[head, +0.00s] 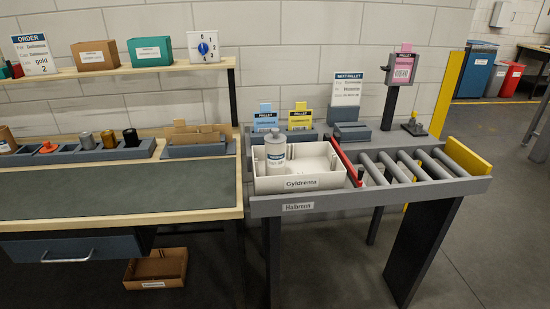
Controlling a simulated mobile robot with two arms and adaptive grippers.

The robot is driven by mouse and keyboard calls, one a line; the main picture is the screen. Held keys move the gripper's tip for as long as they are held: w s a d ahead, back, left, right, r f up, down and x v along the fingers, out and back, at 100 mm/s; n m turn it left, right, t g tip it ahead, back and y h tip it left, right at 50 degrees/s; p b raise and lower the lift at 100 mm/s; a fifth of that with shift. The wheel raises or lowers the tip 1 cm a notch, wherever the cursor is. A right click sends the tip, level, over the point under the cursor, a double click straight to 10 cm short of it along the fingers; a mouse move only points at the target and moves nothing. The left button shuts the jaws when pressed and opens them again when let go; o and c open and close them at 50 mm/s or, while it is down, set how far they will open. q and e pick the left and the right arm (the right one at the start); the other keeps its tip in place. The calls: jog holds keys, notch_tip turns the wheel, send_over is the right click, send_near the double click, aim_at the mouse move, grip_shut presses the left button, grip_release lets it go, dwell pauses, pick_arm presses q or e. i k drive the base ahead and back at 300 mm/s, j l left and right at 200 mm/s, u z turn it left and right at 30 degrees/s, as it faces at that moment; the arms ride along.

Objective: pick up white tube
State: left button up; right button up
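A pale grey-white cylinder (275,152) with a blue-and-white label stands upright in the left part of a white bin (301,184). It is the only thing in view that resembles a white tube. The bin has a label on its front and sits at the left end of the roller conveyor. The bin's front wall hides the foot of the cylinder. Neither of my grippers is in view.
The conveyor rollers (398,167) are bare right of a red bar (346,163). The workbench mat (110,187) is clear. A grey rack (85,151) behind it holds small coloured cylinders. A shelf (110,72) above holds boxes. A cardboard box (157,268) lies on the floor.

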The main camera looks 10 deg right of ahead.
aim_at(275, 155)
jog(key=i+j+z, duration=0.25)
jog(key=i+j, duration=0.2)
jog(key=i+j+z, duration=0.25)
jog(key=j, duration=0.3)
jog(key=i, duration=0.1)
